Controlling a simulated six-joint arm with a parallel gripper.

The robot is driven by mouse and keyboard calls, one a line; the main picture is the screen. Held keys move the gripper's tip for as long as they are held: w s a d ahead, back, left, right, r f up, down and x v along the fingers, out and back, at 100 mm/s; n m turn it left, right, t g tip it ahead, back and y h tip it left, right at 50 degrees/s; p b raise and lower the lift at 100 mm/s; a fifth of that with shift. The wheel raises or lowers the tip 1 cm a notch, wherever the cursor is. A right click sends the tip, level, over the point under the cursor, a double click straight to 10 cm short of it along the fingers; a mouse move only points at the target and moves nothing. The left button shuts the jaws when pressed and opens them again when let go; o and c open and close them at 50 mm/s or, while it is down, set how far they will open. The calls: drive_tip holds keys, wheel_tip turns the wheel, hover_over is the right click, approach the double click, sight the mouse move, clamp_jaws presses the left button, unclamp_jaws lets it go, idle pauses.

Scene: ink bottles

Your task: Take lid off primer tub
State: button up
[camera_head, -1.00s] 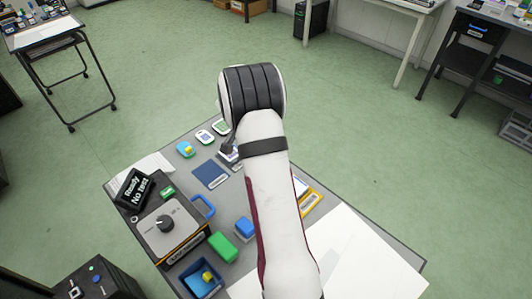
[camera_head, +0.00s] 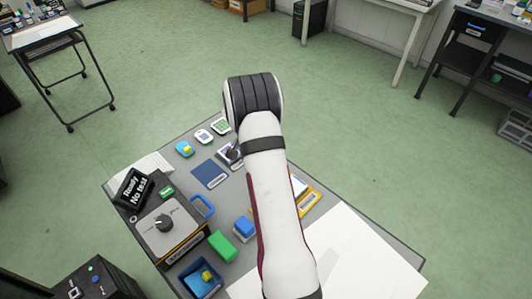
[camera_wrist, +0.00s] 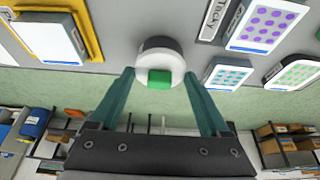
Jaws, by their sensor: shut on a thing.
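In the wrist view a round white lid (camera_wrist: 159,63) with a green square patch sits between the two teal fingers of my gripper (camera_wrist: 160,78). The fingertips close on it from both sides. A dark grey round edge shows behind it, and I cannot tell whether that is the tub or part of the lid. In the head view my arm hides the held piece and the jaws, and I cannot make out the primer tub there.
A yellow tray (camera_wrist: 87,33) and several dotted cards, one with purple dots (camera_wrist: 264,25), lie near the gripper. In the head view a grey control box (camera_head: 163,228), a blue tray (camera_head: 203,280), a green block (camera_head: 222,246) and a blue mat (camera_head: 210,173) lie left of my arm.

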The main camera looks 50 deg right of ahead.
drive_tip(key=r, duration=0.4)
drive_tip(key=shift+s+d+r, duration=0.1)
drive_tip(key=shift+s+r, duration=0.15)
drive_tip(key=s+d+r, duration=0.3)
drive_tip(key=s+r, duration=0.3)
drive_tip(key=s, duration=0.4)
drive_tip(key=w+a+f, duration=0.3)
drive_tip(key=a, duration=0.1)
drive_tip(key=w+a+f, duration=0.6)
drive_tip(key=w+a, duration=0.1)
drive_tip(key=shift+w+a, duration=0.1)
drive_tip(key=shift+a, duration=0.2)
wheel_tip(320, 180, down, 4)
drive_tip(key=shift+w+f, duration=0.1)
drive_tip(key=shift+w, duration=0.05)
drive_tip(key=shift+f, duration=0.1)
